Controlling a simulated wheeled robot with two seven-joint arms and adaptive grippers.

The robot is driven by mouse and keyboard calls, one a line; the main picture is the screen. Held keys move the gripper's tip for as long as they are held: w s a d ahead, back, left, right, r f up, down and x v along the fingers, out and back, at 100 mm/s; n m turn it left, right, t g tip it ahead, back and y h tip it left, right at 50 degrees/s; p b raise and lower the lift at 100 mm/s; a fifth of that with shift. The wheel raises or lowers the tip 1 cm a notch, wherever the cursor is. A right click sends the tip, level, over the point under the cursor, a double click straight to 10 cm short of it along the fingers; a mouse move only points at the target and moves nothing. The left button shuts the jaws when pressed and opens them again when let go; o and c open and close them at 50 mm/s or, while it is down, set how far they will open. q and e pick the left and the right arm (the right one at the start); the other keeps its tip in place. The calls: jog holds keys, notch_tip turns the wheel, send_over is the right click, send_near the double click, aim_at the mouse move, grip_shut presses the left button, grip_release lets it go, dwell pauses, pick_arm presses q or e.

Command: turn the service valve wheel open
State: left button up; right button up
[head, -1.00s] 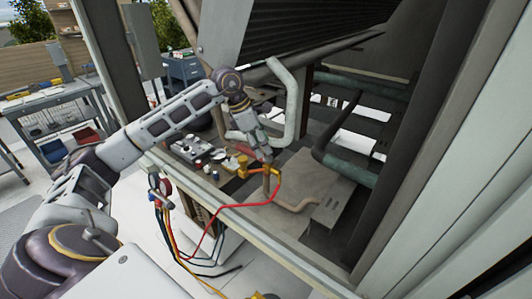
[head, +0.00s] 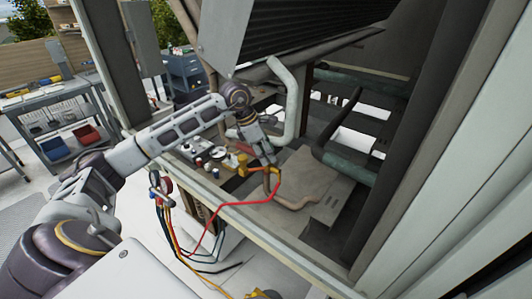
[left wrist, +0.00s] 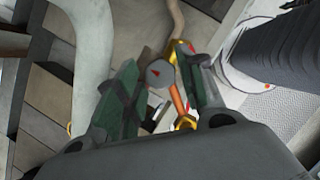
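The service valve wheel (left wrist: 159,73) shows in the left wrist view as a small grey disc with a red arrow mark. It lies between the two green-padded fingers of my left gripper (left wrist: 160,92). The fingers stand apart with the disc in the gap; whether either pad touches it I cannot tell. In the head view my left gripper (head: 268,158) reaches down into the cooler frame, beside yellow valve fittings (head: 243,166) and a brown pipe. The gripper hides the wheel there. My right gripper is not in view.
A red hose (head: 215,215) runs from the fittings to a gauge set (head: 158,187) at the frame's front edge. A pale bent pipe (head: 292,95) stands close behind the gripper. Small parts and a tray (head: 190,150) lie to its left. A flat panel (head: 300,175) lies to the right.

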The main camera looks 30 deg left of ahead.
pick_arm(q)
jog(key=c, duration=0.6)
jog(key=shift+o, duration=0.2)
